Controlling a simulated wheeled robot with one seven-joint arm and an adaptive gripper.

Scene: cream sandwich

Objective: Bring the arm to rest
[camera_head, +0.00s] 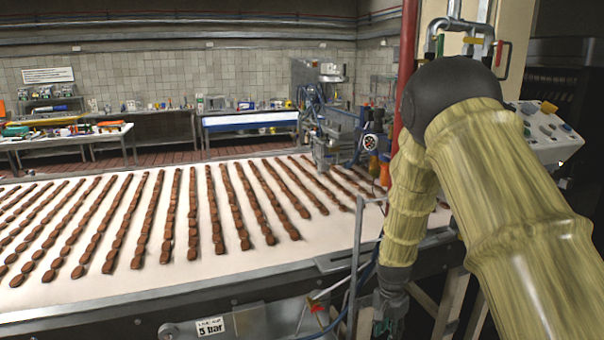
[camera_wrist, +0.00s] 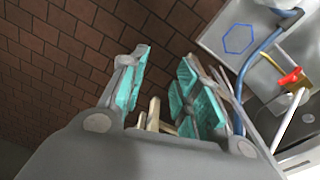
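My gripper (camera_head: 385,318) hangs low at the end of my bent arm, in front of the conveyor's near edge in the head view. My arm is covered in a pale yellow, wrinkled sleeve with a dark round joint at the top. In the wrist view my gripper (camera_wrist: 163,78) shows its two teal-padded fingers apart. Nothing is held between them; the brown tiled floor (camera_wrist: 75,45) lies behind. In the head view the fingertips are partly cut off by the lower picture edge.
The white conveyor (camera_head: 322,235) carries rows of brown pieces. A red-handled valve (camera_wrist: 290,78) and a blue cable (camera_wrist: 246,65) are close to the right of my gripper. A control box (camera_head: 545,130) stands at the right, and a red post (camera_head: 407,60) rises behind my arm.

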